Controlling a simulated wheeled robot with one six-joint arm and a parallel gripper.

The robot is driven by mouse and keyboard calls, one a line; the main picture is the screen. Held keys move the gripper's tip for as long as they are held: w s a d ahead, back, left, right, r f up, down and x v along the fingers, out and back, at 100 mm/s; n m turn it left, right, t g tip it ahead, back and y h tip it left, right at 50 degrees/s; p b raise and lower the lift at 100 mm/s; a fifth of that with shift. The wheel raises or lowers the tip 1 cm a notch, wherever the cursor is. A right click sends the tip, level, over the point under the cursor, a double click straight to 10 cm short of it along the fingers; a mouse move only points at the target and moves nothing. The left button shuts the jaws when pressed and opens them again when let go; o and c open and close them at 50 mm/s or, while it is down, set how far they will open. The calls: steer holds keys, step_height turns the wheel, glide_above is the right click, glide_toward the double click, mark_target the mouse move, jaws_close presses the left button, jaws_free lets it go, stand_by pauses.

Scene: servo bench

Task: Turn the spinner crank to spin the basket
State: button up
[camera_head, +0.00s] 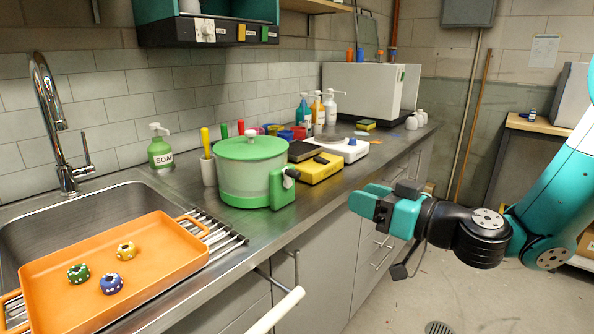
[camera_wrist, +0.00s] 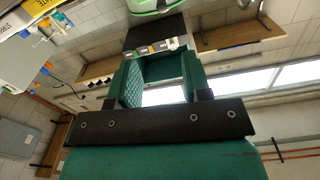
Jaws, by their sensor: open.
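The spinner (camera_head: 249,170) stands on the steel counter in the head view, with a green lid, a pale see-through bowl and a green base. Its crank (camera_head: 289,177) is on a green block at the right front side, with a light knob and a dark part. What is inside the bowl cannot be made out. My gripper (camera_head: 358,203) is open and empty in front of the counter, to the right of the spinner and apart from it. In the wrist view my gripper (camera_wrist: 160,75) shows its two green fingers spread, with nothing between them.
An orange tray (camera_head: 150,262) with three small dotted rings sits over the sink at left.

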mark_target(299, 176)
steer(key=p+x, duration=0.7)
steer(key=x, duration=0.9)
steer(key=shift+s+a, duration=0.15)
jaws_close()
